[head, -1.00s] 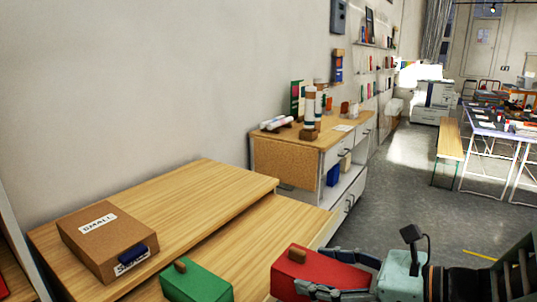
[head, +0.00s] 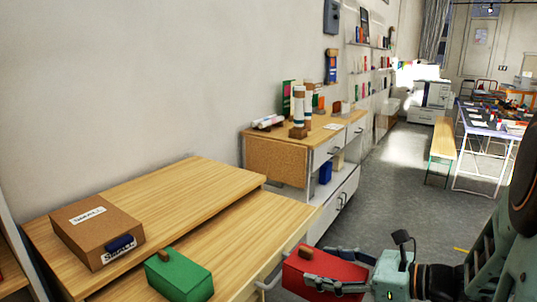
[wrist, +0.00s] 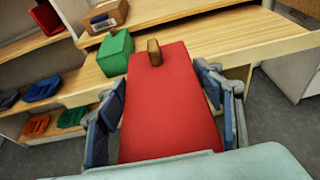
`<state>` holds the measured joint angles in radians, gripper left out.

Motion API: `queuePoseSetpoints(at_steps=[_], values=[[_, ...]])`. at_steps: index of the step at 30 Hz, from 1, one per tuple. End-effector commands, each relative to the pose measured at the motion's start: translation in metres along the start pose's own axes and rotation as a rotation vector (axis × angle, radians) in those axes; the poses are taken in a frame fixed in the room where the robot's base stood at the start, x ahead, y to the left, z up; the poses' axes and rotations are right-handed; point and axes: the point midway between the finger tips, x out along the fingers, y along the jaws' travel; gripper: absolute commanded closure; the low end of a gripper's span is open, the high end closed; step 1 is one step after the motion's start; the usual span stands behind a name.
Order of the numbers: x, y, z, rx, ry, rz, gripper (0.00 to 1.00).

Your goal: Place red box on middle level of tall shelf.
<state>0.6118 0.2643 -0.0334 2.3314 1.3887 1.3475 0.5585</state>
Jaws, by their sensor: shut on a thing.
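The red box (head: 322,272) has a small brown knob on top. My gripper (head: 335,280) is shut on it and holds it off the right end of the wooden desk in the head view. In the wrist view the red box (wrist: 168,105) fills the middle, with the fingers of my gripper (wrist: 165,110) along both its sides. A wooden shelf unit (wrist: 30,50) shows at the left of the wrist view, with a red thing (wrist: 47,18) on one of its boards. I cannot tell from these frames which board is its middle level.
The wooden desk (head: 240,225) holds a green box (head: 180,275) and, on its raised board, a cardboard box (head: 97,230) labelled SMALL. Blue, orange and green trays (wrist: 42,88) sit low at the left. A cabinet (head: 290,160) stands behind.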

Motion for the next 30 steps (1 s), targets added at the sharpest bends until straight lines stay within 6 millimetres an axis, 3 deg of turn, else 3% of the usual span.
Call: queuePoseSetpoints(at_steps=[9, 10, 12, 30], values=[[0.037, -0.044, -0.060, 0.012, 0.005, -0.010, 0.78], [0.038, -0.046, -0.059, 0.009, 0.006, -0.011, 0.78], [0.030, -0.046, -0.039, 0.006, 0.006, -0.013, 0.78], [0.005, -0.046, 0.043, 0.008, 0.006, -0.013, 0.78]])
